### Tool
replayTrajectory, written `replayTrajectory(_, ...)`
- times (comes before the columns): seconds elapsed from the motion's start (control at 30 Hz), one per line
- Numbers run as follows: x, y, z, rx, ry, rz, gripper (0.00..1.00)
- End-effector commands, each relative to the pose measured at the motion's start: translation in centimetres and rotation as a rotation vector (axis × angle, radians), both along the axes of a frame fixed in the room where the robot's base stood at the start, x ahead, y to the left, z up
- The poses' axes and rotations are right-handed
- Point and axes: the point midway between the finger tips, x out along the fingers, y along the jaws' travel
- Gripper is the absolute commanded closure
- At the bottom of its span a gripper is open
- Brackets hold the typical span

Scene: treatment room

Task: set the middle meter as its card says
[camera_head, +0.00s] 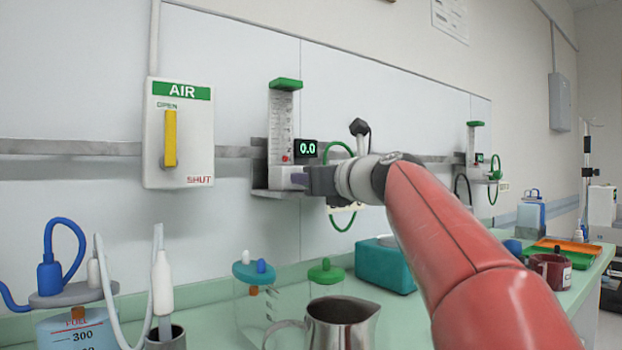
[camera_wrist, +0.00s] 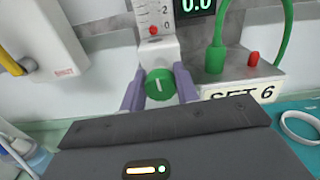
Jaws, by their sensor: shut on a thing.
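The meter (camera_head: 281,128) on the wall rail has a green top, a clear scale tube and a small display (camera_head: 306,149) reading 0.0. Its red float ball (camera_wrist: 154,30) sits at the bottom of the scale, near 0. In the wrist view its green knob (camera_wrist: 159,84), with a white mark, stands between the two purple fingers of my gripper (camera_wrist: 159,91). My gripper is shut on the knob. The card (camera_wrist: 240,93) at the right reads SET 6, partly hidden by my gripper body. In the head view my arm and gripper (camera_head: 297,180) hide the knob.
An AIR panel (camera_head: 178,134) with a yellow lever pointing up to OPEN is at left. Another meter (camera_head: 474,145) hangs further right. A metal jug (camera_head: 342,322), teal box (camera_head: 386,264) and bottles stand on the green counter below my arm.

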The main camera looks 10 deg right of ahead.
Motion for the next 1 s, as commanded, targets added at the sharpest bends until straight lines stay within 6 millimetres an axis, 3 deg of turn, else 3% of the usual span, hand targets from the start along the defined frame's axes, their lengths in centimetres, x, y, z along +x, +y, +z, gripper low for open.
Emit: replayTrajectory(1.0,-0.1,0.3,-0.19,-0.789,-0.329,0.001,0.92)
